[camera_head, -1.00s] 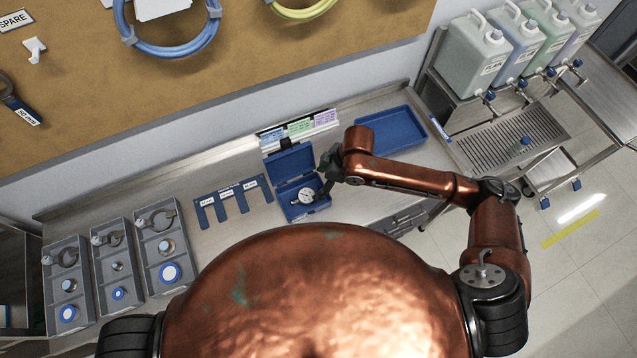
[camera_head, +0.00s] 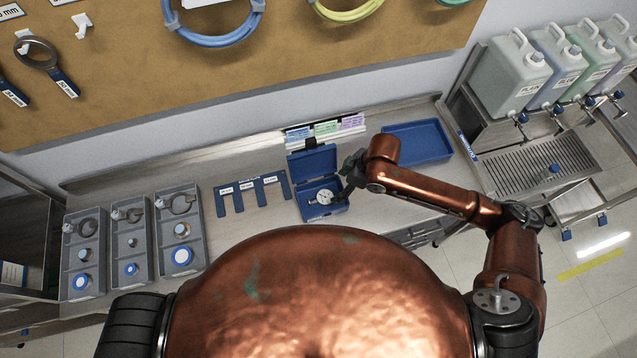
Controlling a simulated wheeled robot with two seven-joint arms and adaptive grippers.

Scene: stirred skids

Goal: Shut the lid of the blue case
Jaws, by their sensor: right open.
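The blue case (camera_head: 338,205) stands on the steel bench with its lid (camera_head: 312,162) raised at the back. A round white dial gauge (camera_head: 324,197) lies inside the case's lower half. My right gripper (camera_head: 347,177) is at the right side of the case, close to the raised lid and the case's right edge. It is small and dark here, and I cannot tell whether it touches the lid. It holds nothing that I can see. My left gripper is not in view.
A blue tray (camera_head: 448,157) lies right of the case, behind my right arm. A blue slotted gauge plate (camera_head: 232,211) lies to the left. Grey trays (camera_head: 155,225) with rings and parts stand farther left. Coloured cards (camera_head: 326,129) stand behind the lid.

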